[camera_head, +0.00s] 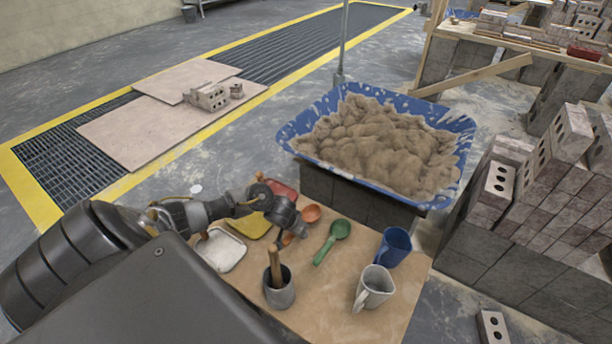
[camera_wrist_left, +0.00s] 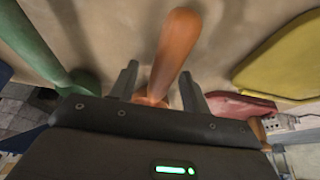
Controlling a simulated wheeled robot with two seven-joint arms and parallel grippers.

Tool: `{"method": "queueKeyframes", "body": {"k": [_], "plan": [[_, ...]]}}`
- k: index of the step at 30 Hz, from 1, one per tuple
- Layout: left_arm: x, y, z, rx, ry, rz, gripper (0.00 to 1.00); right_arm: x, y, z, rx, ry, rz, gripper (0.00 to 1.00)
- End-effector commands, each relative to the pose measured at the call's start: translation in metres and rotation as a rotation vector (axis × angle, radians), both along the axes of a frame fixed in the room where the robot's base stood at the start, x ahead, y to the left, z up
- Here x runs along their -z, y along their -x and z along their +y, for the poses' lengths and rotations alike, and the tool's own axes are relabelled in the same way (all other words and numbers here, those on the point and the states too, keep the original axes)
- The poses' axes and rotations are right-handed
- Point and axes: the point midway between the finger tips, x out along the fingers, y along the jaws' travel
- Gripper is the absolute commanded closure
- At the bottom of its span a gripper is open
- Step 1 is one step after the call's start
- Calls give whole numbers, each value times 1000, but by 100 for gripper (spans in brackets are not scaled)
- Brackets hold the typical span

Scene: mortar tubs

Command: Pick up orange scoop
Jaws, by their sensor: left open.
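The orange scoop lies on the tan board. In the head view its bowl (camera_head: 311,213) shows just right of my left gripper (camera_head: 299,232), and its handle is partly hidden by the gripper. In the left wrist view the scoop's orange handle (camera_wrist_left: 178,42) runs up between the two fingers of my left gripper (camera_wrist_left: 158,70). The fingers are open, one on each side of the handle, with visible gaps. The lower part of the scoop is hidden behind the gripper body. My right gripper is not in view.
A green scoop (camera_head: 332,241) lies close to the right. Yellow (camera_head: 250,225), red (camera_head: 283,189) and white (camera_head: 222,251) flat pieces lie near my left arm. A grey pot (camera_head: 279,294), grey jug (camera_head: 374,288) and blue cup (camera_head: 394,247) stand nearby. A blue mortar tub (camera_head: 462,125) is behind.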

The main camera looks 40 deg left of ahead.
Motion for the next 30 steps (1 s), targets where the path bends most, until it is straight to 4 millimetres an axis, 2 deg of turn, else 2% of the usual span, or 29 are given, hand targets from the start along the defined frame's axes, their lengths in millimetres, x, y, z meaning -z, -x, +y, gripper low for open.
{"method": "queueKeyframes", "body": {"k": [4, 15, 30], "plan": [[-1, 0, 0, 0, 0, 0, 54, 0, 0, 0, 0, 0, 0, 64], [-1, 0, 0, 0, 0, 0, 100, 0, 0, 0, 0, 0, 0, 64], [-3, 0, 0, 0, 1, -1, 100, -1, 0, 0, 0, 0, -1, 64]]}}
